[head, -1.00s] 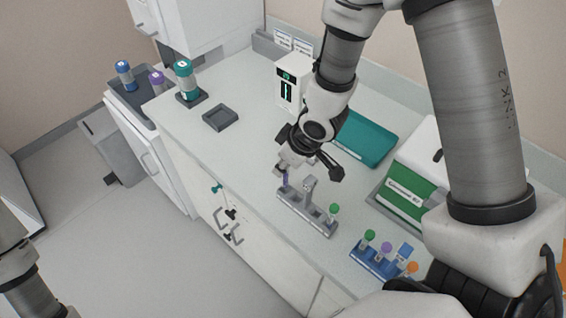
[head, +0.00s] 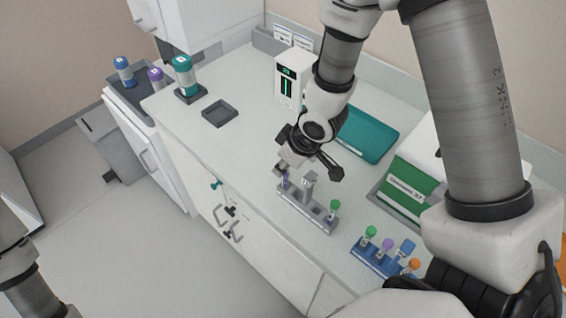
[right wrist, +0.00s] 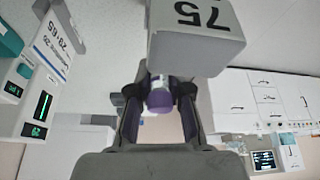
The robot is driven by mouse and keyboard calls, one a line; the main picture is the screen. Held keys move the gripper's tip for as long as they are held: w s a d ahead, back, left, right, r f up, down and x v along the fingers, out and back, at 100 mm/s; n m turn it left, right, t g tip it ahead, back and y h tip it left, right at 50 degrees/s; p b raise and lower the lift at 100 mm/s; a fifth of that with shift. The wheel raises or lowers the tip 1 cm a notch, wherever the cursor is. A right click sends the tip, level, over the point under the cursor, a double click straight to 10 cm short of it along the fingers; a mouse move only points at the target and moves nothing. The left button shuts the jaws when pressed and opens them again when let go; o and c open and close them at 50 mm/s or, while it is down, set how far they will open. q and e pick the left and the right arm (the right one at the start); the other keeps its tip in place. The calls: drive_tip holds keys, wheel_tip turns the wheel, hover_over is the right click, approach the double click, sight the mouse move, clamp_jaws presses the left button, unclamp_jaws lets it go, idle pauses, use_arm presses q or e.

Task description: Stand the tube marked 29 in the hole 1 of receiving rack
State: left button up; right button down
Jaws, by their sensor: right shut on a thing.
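My right gripper (head: 282,173) is over the left end of a grey rack (head: 318,221) on the counter. It is shut on a purple-capped tube (right wrist: 160,98), whose cap shows between the fingers in the right wrist view. In the head view the tube (head: 284,185) hangs below the fingers at the rack's left end; I cannot tell how deep it sits in a hole. No number is readable on it. A green-capped tube (head: 334,206) stands at the rack's right end. My left gripper is out of view.
A grey block marked 75 (right wrist: 196,35) is close to the fingers. A blue rack (head: 364,256) with several capped tubes stands to the right. A teal folder-like slab (head: 367,138), a white device (head: 291,78) and a green-labelled box (head: 408,190) are behind. An empty grey tray (head: 220,112) lies left.

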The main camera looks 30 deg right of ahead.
drive_tip(key=shift+f, duration=0.1)
drive_tip(key=shift+f+b, duration=0.45)
drive_tip(key=shift+f, duration=0.05)
idle(0.3)
drive_tip(key=c, duration=1)
unclamp_jaws()
drive_tip(key=v, duration=0.7)
drive_tip(key=shift+r, duration=0.15)
drive_tip(key=shift+s, duration=0.1)
